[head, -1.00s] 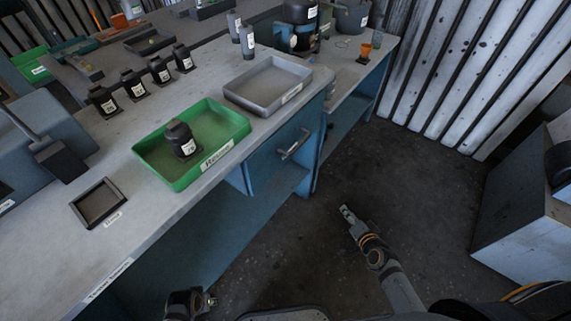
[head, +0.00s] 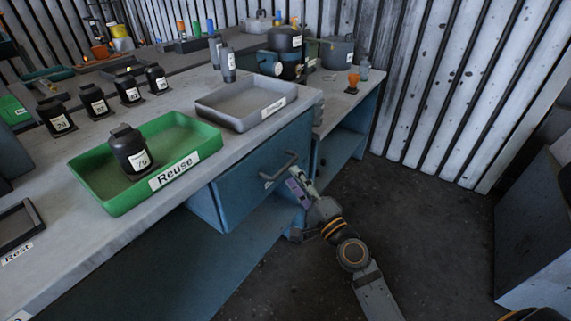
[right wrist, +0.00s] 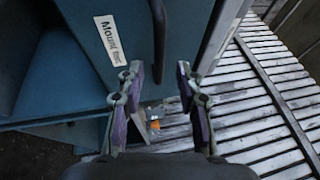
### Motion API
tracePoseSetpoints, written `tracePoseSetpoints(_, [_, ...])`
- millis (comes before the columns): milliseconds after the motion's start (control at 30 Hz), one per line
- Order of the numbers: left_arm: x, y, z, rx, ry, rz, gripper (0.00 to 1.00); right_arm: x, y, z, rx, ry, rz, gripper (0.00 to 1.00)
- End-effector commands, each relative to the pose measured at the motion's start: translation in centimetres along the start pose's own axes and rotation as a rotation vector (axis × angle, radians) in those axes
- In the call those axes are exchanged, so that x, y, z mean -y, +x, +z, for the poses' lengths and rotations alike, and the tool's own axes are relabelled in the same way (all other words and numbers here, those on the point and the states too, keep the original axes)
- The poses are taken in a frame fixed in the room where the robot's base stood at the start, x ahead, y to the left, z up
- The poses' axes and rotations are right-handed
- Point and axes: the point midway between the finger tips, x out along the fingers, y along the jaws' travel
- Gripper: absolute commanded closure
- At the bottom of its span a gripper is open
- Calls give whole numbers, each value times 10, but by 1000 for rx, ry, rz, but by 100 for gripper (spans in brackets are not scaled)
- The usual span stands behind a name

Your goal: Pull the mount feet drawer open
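The mount feet drawer (head: 240,187) is a blue box under the bench top, with a grey bar handle (head: 283,166) on its front. In the right wrist view its blue front (right wrist: 95,70) carries a white "Mount feet" label (right wrist: 110,40). The dark handle (right wrist: 160,35) runs down between my finger tips there. My right gripper (head: 297,185) is at the handle, with its fingers apart on either side (right wrist: 158,80). I cannot tell whether either finger touches the bar. The drawer front looks about flush with the bench edge. My left gripper is out of view.
A green Reuse tray (head: 107,200) holding a black housing (head: 130,150) and a grey tray (head: 205,108) stand on the bench above. Several black housings line the left. A lower shelf (head: 245,235) lies below the drawer. The floor (head: 430,210) to the right is clear.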

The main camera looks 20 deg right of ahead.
Motion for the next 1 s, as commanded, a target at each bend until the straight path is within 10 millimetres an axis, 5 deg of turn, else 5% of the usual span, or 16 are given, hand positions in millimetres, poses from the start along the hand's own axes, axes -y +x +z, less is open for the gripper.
tracePoseSetpoints(233, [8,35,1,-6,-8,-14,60,1,43,0,-1,0,-1,65])
tracePoseSetpoints(600, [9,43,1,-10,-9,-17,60,-1,52,0,0,-3,2,65])
tracePoseSetpoints(867, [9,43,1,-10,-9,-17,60,-1,52,0,0,-3,2,97])
tracePoseSetpoints(1000, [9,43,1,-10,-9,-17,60,-1,52,0,0,-3,2,100])
